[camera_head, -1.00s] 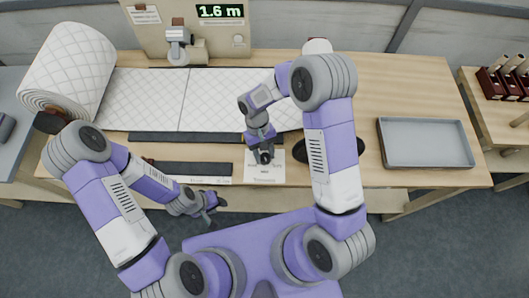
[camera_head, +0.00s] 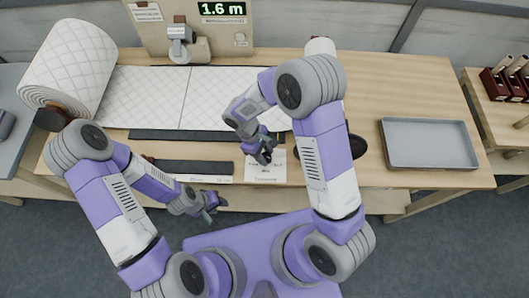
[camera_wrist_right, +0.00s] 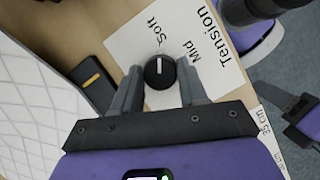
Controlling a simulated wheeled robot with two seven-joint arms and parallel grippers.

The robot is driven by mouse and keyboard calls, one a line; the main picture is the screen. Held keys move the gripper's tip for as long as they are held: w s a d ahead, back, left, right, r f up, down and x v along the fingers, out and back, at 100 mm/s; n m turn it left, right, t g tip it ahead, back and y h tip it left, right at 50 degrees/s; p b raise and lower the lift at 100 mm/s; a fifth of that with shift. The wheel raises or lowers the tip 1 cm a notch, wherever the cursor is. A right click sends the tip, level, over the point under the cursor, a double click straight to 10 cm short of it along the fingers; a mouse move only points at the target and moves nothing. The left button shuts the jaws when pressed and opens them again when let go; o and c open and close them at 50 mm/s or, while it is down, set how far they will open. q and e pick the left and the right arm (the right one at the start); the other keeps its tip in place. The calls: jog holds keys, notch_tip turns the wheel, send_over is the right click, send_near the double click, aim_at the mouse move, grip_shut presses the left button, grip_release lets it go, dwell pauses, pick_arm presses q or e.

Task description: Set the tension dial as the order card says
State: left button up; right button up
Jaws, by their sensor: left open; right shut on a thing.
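The tension dial (camera_wrist_right: 159,71) is a small black knob with a white pointer line, on a white card (camera_wrist_right: 124,42) printed "Tension", "Soft" and "Mid". Its pointer points up the wrist picture, towards "Soft". My right gripper (camera_wrist_right: 159,82) has a finger on each side of the knob and is shut on it. In the head view my right gripper (camera_head: 264,156) hides the dial above the card (camera_head: 265,174). My left gripper (camera_head: 214,204) is open and empty beyond the table's front edge. A paper (camera_head: 145,11) on the back panel is too small to read.
A quilted wadding roll (camera_head: 70,68) lies at the left, its sheet (camera_head: 150,97) spread rightward. A display (camera_head: 221,9) reads 1.6 m. A grey tray (camera_head: 428,144) stands at the right. A black block with an orange stripe (camera_wrist_right: 93,87) lies near the dial.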

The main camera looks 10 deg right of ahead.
jog(key=shift+n, duration=0.3)
jog(key=o, duration=1)
jog(key=p+v, duration=0.1)
jog(key=v, duration=0.6)
jog(key=shift+a+r, duration=0.2)
jog(key=shift+r, duration=0.05)
